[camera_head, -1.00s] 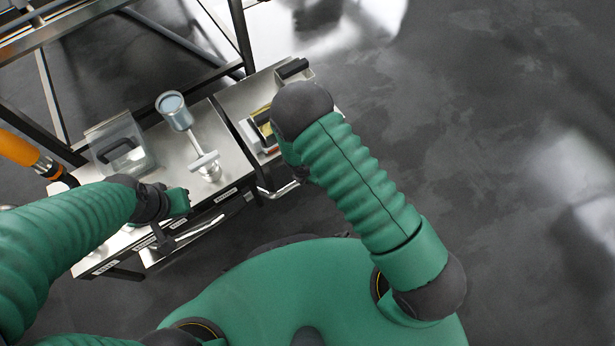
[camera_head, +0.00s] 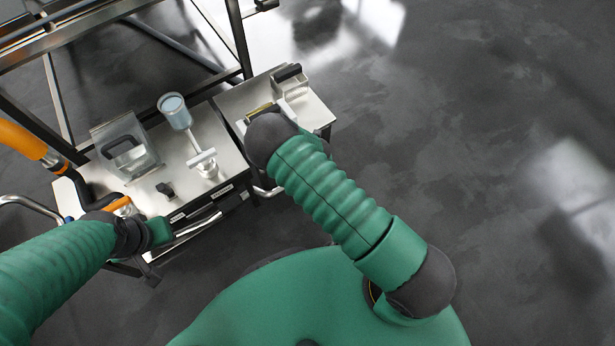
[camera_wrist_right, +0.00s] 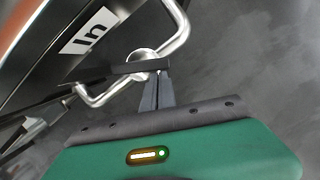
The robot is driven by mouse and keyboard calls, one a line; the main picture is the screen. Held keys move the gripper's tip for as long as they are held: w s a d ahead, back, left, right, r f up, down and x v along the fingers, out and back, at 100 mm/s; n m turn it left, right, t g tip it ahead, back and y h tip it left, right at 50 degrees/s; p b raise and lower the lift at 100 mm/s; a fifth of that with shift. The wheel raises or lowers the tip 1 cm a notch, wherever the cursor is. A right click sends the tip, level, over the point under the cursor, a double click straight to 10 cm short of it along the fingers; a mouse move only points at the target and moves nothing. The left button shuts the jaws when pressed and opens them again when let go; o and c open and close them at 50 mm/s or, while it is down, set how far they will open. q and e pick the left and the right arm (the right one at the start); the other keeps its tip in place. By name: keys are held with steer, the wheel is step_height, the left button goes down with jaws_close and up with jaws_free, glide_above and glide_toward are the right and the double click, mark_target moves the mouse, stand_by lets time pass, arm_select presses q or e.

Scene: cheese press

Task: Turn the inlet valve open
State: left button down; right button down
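In the right wrist view, a bent metal pipe (camera_wrist_right: 172,48) runs out beside a black panel with a white label reading "In" (camera_wrist_right: 88,30). A black bar-shaped lever (camera_wrist_right: 125,68) lies across the pipe's round fitting. My right gripper (camera_wrist_right: 159,72) has its two grey fingers close together, the tips at the right end of the lever. I cannot tell whether they touch or hold it. In the head view my right forearm and gripper are hidden behind the upper arm. My left gripper (camera_head: 160,232) is by the cart's front left edge; its fingers are not clear.
The steel cart top (camera_head: 185,150) carries a clear box with a black handle (camera_head: 125,150), a grey-blue cup on a stem (camera_head: 174,108) and a small dark knob (camera_head: 165,189). An orange hose (camera_head: 22,138) is at left. The floor at right is clear.

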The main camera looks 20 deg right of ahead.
steer(key=shift+w+d+n+y+p, duration=0.25)
steer(key=shift+n+p, duration=0.1)
steer(key=shift+n, duration=0.5)
steer(key=shift+w+d+n+y+p, duration=0.1)
steer(key=shift+d+n+y+p, duration=0.15)
steer(key=shift+n, duration=0.65)
steer(key=shift+w+d+n+y+p, duration=0.15)
steer(key=shift+n+p, duration=0.25)
steer(key=shift+n, duration=0.45)
steer(key=shift+w, duration=0.1)
